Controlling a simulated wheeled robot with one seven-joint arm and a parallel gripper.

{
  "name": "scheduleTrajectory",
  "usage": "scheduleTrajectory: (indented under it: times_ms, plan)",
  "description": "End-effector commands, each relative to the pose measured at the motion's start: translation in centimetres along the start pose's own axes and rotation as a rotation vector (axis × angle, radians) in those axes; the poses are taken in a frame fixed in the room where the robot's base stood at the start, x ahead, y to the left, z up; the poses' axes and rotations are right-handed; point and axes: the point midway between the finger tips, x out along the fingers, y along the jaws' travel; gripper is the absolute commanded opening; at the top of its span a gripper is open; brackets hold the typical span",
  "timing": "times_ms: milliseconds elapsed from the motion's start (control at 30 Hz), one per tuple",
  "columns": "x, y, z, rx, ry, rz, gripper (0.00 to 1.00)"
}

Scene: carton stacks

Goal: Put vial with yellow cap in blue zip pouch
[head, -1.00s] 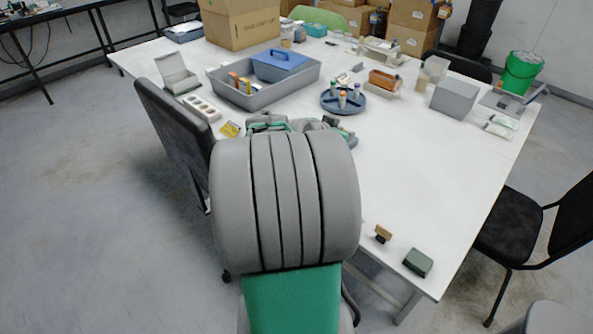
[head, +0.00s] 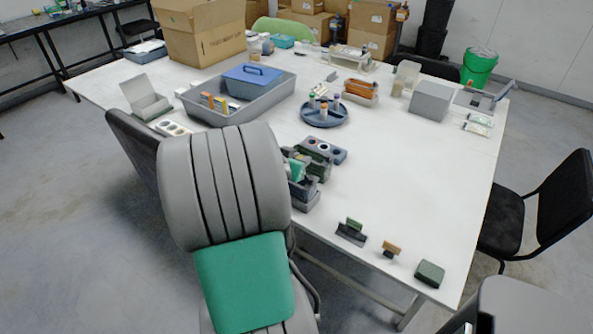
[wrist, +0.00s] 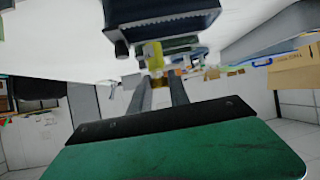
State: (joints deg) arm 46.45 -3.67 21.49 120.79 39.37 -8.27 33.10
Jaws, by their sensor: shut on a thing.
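My gripper (wrist: 158,80) shows in the wrist view with its two dark fingers closed on a small vial with a yellow cap (wrist: 154,56). A dark ribbed block hangs close above the vial at the top of that view, partly cut off. In the head view my own grey and green arm stands in front, and the gripper and vial cannot be made out clearly there. A blue item with a handle (head: 252,74) lies in the grey tray (head: 218,116); I cannot tell whether it is the zip pouch.
A round blue rack (head: 312,119) holds several capped vials. A grey-blue block with holes (head: 325,149) is near my arm. Small stamp-like items (head: 352,230) and a dark green box (head: 429,273) are at the front right. The right middle of the table is clear.

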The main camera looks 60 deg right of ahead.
Motion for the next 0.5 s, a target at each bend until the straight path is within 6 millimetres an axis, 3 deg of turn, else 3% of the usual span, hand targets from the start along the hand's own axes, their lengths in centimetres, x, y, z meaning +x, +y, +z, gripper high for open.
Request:
scheduleTrajectory:
  times_ms: [167, 500]
  plan:
    - [1.4, 0.0, 2.7, -0.004, -0.003, 0.0, 0.0]
    - [1.6, -0.2, 3.2, -0.003, 0.0, -0.003, 0.0]
